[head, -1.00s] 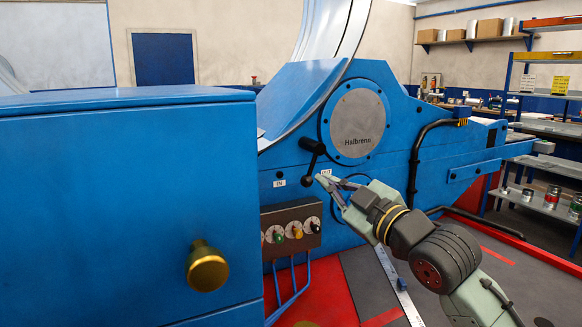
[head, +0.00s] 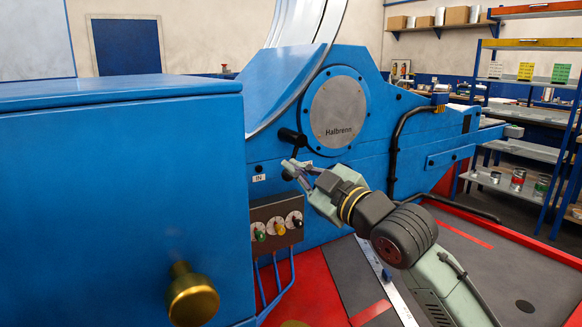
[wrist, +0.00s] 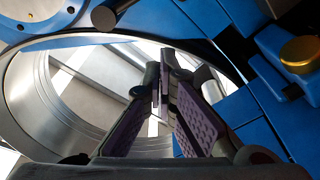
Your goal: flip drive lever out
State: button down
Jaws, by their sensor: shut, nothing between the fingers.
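The black drive lever (head: 292,137) is on the blue machine's face, below and left of the round "Halbrenn" plate. Its arm hangs down towards the side of the "IN" label (head: 258,178). My gripper (head: 291,167) is shut and empty, its fingertips at the lever's lower end and partly covering the knob. Whether they touch it I cannot tell. The label right of the lever is mostly hidden behind my gripper. In the wrist view, my gripper's fingers (wrist: 160,72) point away from the camera, and a black cylindrical part, seemingly of the lever (wrist: 104,17), shows at upper left.
A control box (head: 276,226) with several knobs sits below the lever. A large blue cabinet (head: 120,200) with a brass knob (head: 192,295) fills the left foreground. A black hose (head: 398,150) runs down the machine right of my gripper. Shelving stands far right.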

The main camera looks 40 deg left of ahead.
jog(key=p+x, duration=0.3)
jog(key=x, duration=0.6)
jog(key=w+f, duration=0.1)
jog(key=w+d+f+b, duration=0.1)
jog(key=f, duration=0.1)
jog(key=shift+d+b, duration=0.25)
jog(key=shift+b, duration=0.05)
jog(key=shift+w+d+f+n+b, duration=0.1)
jog(key=shift+w+f+n+b, duration=0.1)
jog(key=shift+n+b, duration=0.2)
